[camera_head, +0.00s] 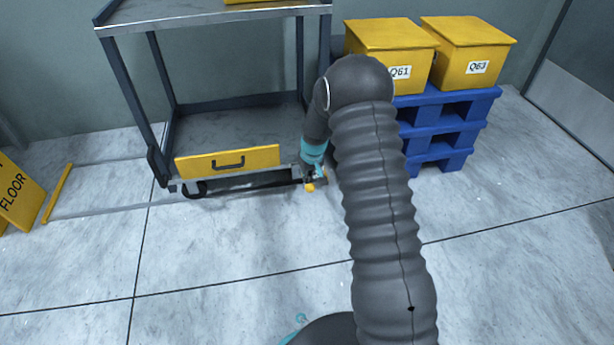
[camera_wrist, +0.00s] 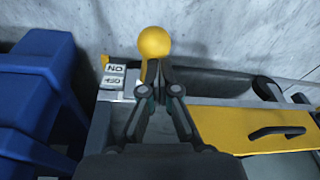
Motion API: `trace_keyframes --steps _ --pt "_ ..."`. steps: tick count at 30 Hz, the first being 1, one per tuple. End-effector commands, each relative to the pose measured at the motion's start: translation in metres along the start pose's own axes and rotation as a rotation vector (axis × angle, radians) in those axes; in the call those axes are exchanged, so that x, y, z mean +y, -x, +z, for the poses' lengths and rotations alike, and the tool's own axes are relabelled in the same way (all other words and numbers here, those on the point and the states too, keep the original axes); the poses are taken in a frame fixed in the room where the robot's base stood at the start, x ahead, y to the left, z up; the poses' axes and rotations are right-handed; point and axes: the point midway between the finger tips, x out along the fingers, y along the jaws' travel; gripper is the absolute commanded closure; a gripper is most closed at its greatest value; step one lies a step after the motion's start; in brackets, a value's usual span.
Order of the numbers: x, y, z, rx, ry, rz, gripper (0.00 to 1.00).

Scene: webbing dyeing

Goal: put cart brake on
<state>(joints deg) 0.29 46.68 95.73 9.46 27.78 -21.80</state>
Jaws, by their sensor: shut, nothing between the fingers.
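The grey metal cart (camera_head: 210,106) stands by the back wall. A yellow ball knob (camera_wrist: 154,42) shows in the wrist view just past my fingertips, with a short yellow stem running down behind them. In the head view the knob (camera_head: 309,187) is low at the cart's right front corner. My gripper (camera_wrist: 157,75) is shut, its fingertips close to the stem; I cannot tell whether they touch it. In the head view my gripper (camera_head: 313,173) is small and partly hidden by my arm. Two small white label plates (camera_wrist: 115,75) sit left of the knob; one seems to read "NO".
Blue pallets (camera_head: 440,130) bearing yellow boxes (camera_head: 467,50) stand close right of the cart. A yellow floor sign (camera_head: 15,195) is at left. The front floor is clear.

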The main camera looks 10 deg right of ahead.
Motion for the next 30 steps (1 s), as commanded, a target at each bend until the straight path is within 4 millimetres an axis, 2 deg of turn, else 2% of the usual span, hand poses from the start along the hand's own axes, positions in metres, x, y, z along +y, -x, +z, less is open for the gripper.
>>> trace_keyframes --steps 1,9,24,30 --pt "-0.004 -0.006 0.006 -0.020 0.000 -0.006 1.00" --pt "-0.006 0.021 -0.024 0.013 0.002 0.003 1.00" --pt "-0.015 0.078 0.033 0.018 0.001 0.004 1.00" --pt "-0.017 0.089 0.045 0.018 0.001 0.004 1.00"
